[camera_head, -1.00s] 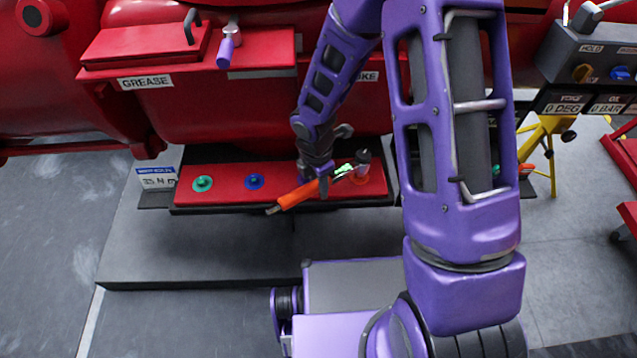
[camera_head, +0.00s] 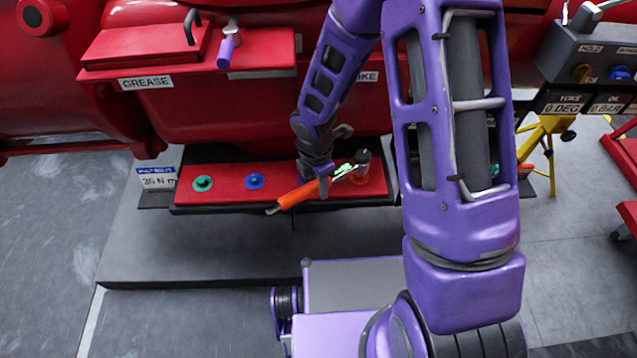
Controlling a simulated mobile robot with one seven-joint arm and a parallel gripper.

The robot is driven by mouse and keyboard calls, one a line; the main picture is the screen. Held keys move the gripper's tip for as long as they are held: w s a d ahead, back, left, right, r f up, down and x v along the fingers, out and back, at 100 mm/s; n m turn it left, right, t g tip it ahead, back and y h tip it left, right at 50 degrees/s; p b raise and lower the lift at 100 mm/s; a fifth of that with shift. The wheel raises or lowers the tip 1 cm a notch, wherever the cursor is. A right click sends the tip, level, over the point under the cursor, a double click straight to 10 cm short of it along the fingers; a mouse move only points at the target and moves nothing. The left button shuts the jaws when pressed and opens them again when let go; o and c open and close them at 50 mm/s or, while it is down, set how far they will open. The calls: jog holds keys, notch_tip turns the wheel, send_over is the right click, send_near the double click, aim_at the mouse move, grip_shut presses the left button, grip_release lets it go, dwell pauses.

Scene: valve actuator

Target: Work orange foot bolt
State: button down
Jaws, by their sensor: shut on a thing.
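A wrench with an orange handle (camera_head: 297,195) lies slantwise over the plate. My gripper (camera_head: 321,184) is shut on the wrench, near the inner end of the handle. A small green patch shows on the wrench between gripper and head. The gripper partly hides the wrench.
A green-ringed bolt (camera_head: 202,183) and a blue-ringed bolt (camera_head: 254,182) sit further left on the plate. A small sign (camera_head: 158,178) with a torque reading stands at its left end. The red valve body is close behind. Grey floor in front is clear left of my base.

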jog(key=shift+f+b, duration=0.85)
jog(key=shift+f, duration=0.2)
jog(key=shift+w, duration=0.15)
dwell(0.3)
jog(key=shift+w+a+m, duration=0.25)
jog(key=shift+w+m, duration=0.25)
jog(key=shift+m, duration=0.05)
jog(key=shift+w+a+m, duration=0.25)
jog(key=shift+w+m, duration=0.25)
jog(key=shift+m, duration=0.05)
jog(key=shift+w, duration=0.1)
jog(key=shift+w+a+r+m, duration=0.1)
jog(key=shift+w+a+m, duration=0.05)
jog(key=shift+w+m, duration=0.45)
jog(key=shift+w+a+m, duration=0.1)
jog(key=shift+w+m, duration=0.4)
jog(key=shift+w, duration=0.2)
